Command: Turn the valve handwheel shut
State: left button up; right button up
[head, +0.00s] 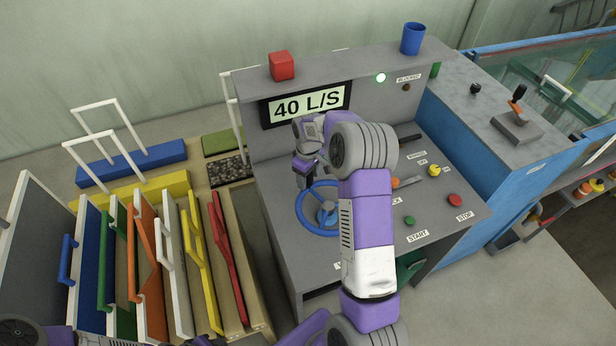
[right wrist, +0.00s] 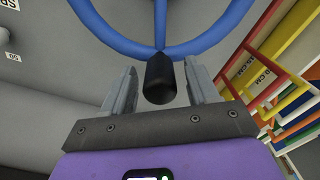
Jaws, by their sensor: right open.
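The blue valve handwheel (head: 301,207) lies on the sloping grey panel of the console, partly hidden by my right arm. It also shows in the right wrist view (right wrist: 107,40), where a black knob (right wrist: 160,80) stands out from its rim. My right gripper (head: 303,180) is at the wheel's far edge. In the right wrist view its open fingers (right wrist: 159,68) stand on either side of the knob, with a gap at each side. My left gripper is not in view; only parts of my left arm show at the bottom left.
The console display (head: 307,105) reads 40 L/S, and a green lamp (head: 381,78) is lit near the BLOCKED label. A red block (head: 282,66) and a blue cup (head: 412,39) stand on the top shelf. Coloured handled boards (head: 222,250) stand left. A green button (head: 409,220) and red button (head: 455,200) are right.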

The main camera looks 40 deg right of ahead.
jog(key=shift+s+f, duration=0.1)
jog(key=shift+f, duration=0.1)
jog(key=shift+c, duration=0.2)
grip_shut()
jog(key=shift+a, duration=0.1)
